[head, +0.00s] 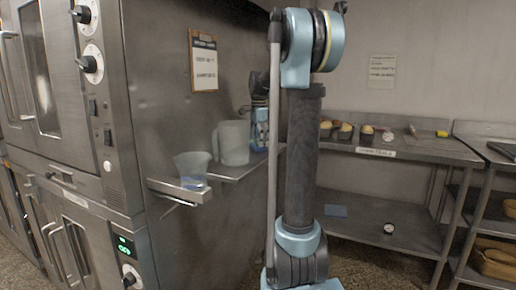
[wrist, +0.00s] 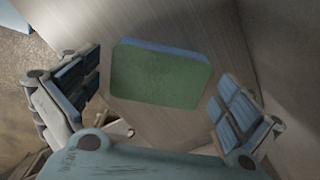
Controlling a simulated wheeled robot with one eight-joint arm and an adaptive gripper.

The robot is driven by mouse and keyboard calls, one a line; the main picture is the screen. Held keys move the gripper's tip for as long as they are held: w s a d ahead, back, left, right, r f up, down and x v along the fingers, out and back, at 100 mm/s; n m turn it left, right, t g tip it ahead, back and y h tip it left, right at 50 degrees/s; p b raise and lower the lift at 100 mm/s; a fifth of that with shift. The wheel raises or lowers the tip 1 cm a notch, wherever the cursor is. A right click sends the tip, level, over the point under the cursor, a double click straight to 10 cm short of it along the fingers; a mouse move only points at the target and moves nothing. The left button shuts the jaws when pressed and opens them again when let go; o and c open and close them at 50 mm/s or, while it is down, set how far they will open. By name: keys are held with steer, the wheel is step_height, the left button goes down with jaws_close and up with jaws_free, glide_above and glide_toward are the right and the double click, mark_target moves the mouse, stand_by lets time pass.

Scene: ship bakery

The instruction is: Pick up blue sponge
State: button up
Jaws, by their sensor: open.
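A sponge (wrist: 160,76) with a green face and a blue edge is in the upper middle of the wrist view. It lies on a grey metal surface. My gripper (wrist: 155,68) is open, with one finger left of the sponge and the other to its right. Gaps show between the sponge and both fingers, so nothing is held. In the head view my gripper (head: 260,127) is partly hidden behind my arm, close to the right end of a small wall shelf (head: 232,170). I cannot make out the sponge clearly there.
A translucent pitcher (head: 233,143) stands on the wall shelf close to my gripper. A clear measuring cup (head: 192,167) stands nearer. The steel oven (head: 115,100) is at left.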

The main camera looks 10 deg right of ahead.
steer(key=c, duration=0.7)
steer(key=shift+c, duration=0.2)
step_height(320, 180, up, 10)
stand_by(0.3)
